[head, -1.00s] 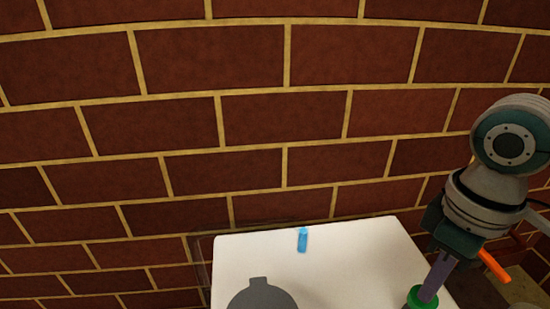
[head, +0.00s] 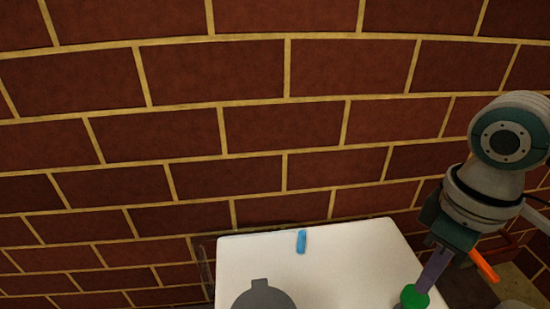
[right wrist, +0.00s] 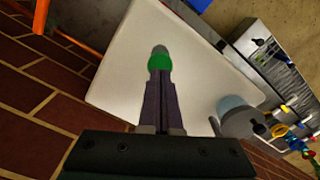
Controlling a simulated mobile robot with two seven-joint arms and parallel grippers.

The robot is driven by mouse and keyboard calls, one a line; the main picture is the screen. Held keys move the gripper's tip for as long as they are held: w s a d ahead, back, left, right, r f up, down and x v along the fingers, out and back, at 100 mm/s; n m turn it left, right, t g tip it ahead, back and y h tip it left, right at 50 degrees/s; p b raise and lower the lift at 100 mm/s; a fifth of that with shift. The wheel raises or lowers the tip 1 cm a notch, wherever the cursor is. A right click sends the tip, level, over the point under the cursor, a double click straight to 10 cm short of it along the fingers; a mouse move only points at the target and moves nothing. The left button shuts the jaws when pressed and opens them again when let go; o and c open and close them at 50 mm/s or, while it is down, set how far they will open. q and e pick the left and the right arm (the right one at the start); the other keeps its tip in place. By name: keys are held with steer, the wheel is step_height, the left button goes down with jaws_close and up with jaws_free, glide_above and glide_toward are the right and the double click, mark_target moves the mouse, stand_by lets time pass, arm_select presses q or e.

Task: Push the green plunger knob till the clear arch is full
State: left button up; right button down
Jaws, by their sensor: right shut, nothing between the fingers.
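The green plunger knob (head: 413,298) is at the lower edge of the head view, over the right side of the white tabletop (head: 345,265). My right gripper (head: 423,285) is shut and empty, its purple fingers pointing down with the tips at the knob. In the right wrist view the green knob (right wrist: 160,62) sits right at the tips of the shut fingers (right wrist: 160,76), with a grey end beyond it. I cannot tell whether they press on it. I cannot make out the clear arch or how full it is. My left gripper is not in view.
A small blue object (head: 301,241) lies near the table's back edge. A dark grey rounded thing (head: 262,296) is at the front left, cut off by the frame. A brick wall (head: 280,120) stands behind. A metal box (right wrist: 268,55) with colourful items shows at right in the wrist view.

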mark_target(417, 296)
steer(key=shift+f+b, duration=1.5)
steer(key=shift+f, duration=0.85)
step_height(417, 296, up, 5)
steer(key=p, duration=0.5)
steer(key=shift+p, duration=0.4)
steer(key=shift+f, duration=0.2)
steer(key=shift+f+b, duration=1.95)
steer(key=shift+f, duration=0.35)
steer(key=shift+r+p, duration=2.4)
steer(key=shift+p, duration=0.35)
step_height(417, 296, up, 9)
steer(key=p, duration=0.9)
steer(key=shift+p, duration=0.3)
